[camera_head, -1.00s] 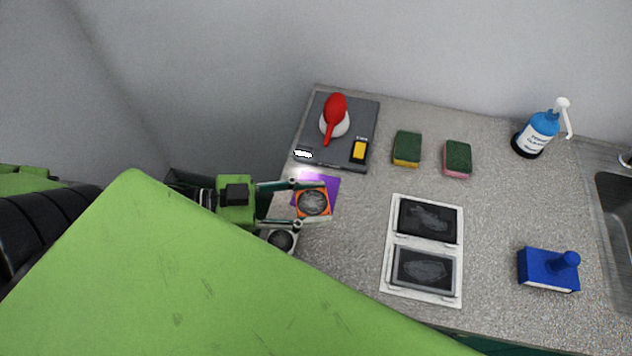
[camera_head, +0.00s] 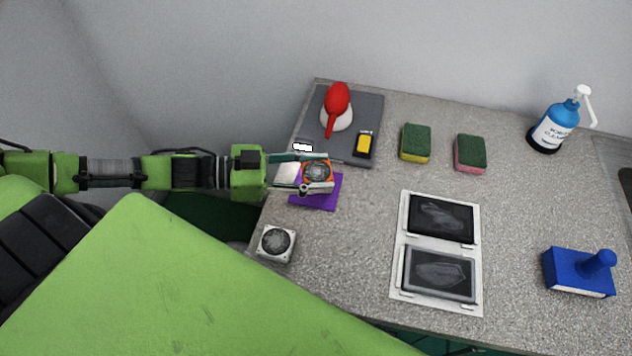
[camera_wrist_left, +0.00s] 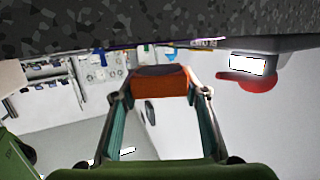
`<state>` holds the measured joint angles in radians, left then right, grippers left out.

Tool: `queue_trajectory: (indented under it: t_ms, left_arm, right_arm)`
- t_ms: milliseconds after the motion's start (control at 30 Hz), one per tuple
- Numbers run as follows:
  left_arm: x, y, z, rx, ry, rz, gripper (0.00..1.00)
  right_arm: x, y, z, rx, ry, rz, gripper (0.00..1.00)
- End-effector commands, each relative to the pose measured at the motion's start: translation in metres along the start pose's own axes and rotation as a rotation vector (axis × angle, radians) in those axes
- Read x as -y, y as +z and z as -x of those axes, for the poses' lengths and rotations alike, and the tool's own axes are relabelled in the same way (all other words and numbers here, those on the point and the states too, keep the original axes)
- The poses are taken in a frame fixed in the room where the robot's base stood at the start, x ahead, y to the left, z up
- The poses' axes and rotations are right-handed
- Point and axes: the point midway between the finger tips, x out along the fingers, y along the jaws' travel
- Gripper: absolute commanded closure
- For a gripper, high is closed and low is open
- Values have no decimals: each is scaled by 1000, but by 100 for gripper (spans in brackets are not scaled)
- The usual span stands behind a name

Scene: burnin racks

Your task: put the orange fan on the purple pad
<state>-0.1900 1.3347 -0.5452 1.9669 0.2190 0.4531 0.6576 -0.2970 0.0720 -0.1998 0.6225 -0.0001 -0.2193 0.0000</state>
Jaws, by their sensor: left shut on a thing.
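The orange fan (camera_head: 318,172) is held between the fingers of my left gripper (camera_head: 317,173), over the upper part of the purple pad (camera_head: 322,198). The pad lies on the grey counter near its left edge and is partly hidden by the fan and gripper. I cannot tell whether the fan touches the pad. In the left wrist view the fan (camera_wrist_left: 161,82) shows as an orange block between the two fingertips, close to the dark speckled counter. My right gripper is not in view.
A dark board (camera_head: 364,104) with a red-and-white item (camera_head: 337,112) and a yellow-black item (camera_head: 364,145) lies just behind. A grey-white fan (camera_head: 276,243) sits in front. Two sponges (camera_head: 415,142), a white double frame (camera_head: 398,270), a blue block (camera_head: 568,271) and a bottle (camera_head: 555,127) stand rightward.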

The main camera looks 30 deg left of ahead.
Motion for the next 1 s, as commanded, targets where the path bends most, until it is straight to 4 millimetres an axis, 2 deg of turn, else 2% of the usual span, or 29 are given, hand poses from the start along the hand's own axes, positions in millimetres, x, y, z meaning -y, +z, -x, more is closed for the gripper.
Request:
queue_trajectory:
  t_ms: [100, 200, 533, 567, 600, 1000]
  left_arm:
    - [0, 19, -4, 0, -3, 4, 80]
    - [0, 27, -6, -1, -1, 2, 80]
    - [-1, 31, -6, 1, 0, 2, 80]
    - [-1, 31, -6, 1, 0, 1, 54]
    - [-1, 31, -6, 1, 0, 1, 44]
    - [-1, 29, -5, 2, 0, 1, 42]
  right_arm:
    - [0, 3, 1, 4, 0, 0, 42]
    - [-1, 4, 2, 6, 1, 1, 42]
    - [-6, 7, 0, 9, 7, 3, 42]
    - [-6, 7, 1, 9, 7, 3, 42]
    - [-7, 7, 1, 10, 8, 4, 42]
    - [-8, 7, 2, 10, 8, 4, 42]
